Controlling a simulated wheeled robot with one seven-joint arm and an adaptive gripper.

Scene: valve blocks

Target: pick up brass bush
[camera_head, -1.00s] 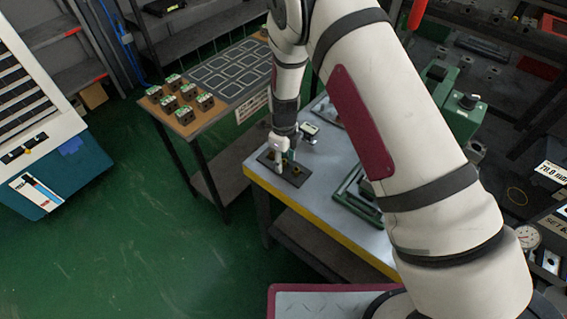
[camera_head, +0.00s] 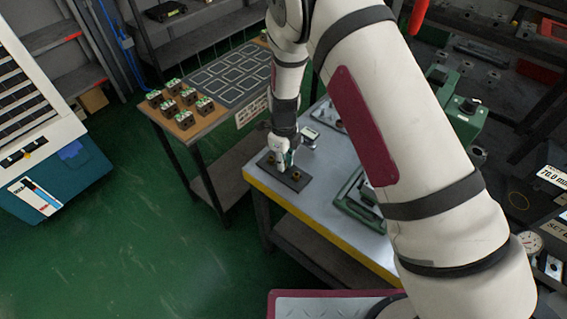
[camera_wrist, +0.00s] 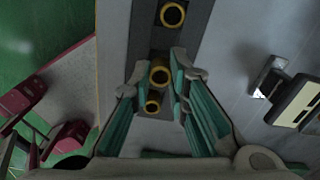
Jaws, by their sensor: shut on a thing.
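One bush (camera_wrist: 160,76) sits between my fingertips, a yellow ring with a dark bore. My gripper (camera_wrist: 160,74) is shut on this bush, with a green-lined finger on each side. In the head view my gripper (camera_head: 282,166) is down at the dark plate (camera_head: 296,181) near the grey table's corner. I cannot tell whether the gripped bush is clear of the plate.
A small device with a pale display (camera_wrist: 297,100) stands right of the plate. A green frame (camera_head: 357,201) lies farther right on the grey table (camera_head: 318,215). The neighbouring table holds several dark blocks (camera_head: 187,97) and a marked mat (camera_head: 228,77).

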